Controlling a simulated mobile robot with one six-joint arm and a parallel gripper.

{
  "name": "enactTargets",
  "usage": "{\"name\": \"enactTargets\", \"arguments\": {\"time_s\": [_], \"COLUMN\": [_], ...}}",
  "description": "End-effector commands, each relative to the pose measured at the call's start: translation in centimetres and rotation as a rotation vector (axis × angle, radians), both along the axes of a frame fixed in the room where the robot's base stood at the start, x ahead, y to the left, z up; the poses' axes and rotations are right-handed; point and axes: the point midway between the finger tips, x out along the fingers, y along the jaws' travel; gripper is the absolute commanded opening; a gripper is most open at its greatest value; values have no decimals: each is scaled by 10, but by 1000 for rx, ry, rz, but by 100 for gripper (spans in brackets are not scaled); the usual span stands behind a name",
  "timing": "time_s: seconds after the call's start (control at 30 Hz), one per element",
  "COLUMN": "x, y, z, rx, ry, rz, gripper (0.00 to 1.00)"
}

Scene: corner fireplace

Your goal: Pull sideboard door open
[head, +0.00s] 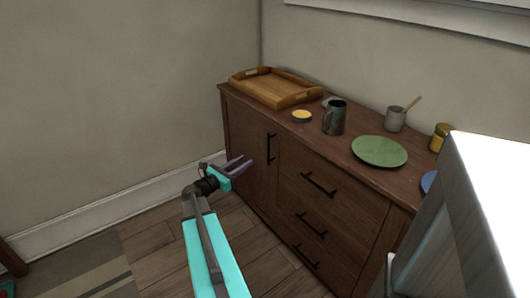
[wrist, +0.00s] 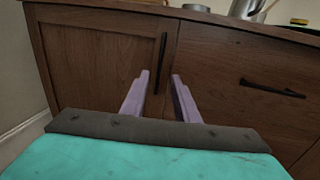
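The brown wooden sideboard (head: 300,169) stands against the wall in the head view. Its left door (head: 246,140) is shut and has a black vertical handle (head: 270,148) near its right edge. In the wrist view the door (wrist: 95,62) fills the left, with the handle (wrist: 161,62) just beyond and between the fingers. My gripper (head: 240,164) is in front of the door; it also shows in the wrist view (wrist: 160,78). Its two purple fingers are apart with nothing between them. They appear short of the handle; the exact gap is hard to tell.
Drawers with black handles (head: 319,184) are right of the door. On top are a wooden tray (head: 262,97), a dark mug (head: 335,118), a green plate (head: 380,151) and a cup (head: 395,119). A white object (head: 480,215) blocks the lower right. Floor (head: 165,243) left of the sideboard is clear.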

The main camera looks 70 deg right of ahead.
Motion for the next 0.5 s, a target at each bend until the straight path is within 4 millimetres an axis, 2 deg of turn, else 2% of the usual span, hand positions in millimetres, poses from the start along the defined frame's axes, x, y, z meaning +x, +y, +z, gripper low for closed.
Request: {"name": "enactTargets", "arguments": {"time_s": [0.33, 0.5], "x": [-1, -4], "y": [-1, -10], "z": [0, -1], "rx": [1, 1], "ry": [-3, -3], "rz": [-1, -2], "gripper": [28, 28]}}
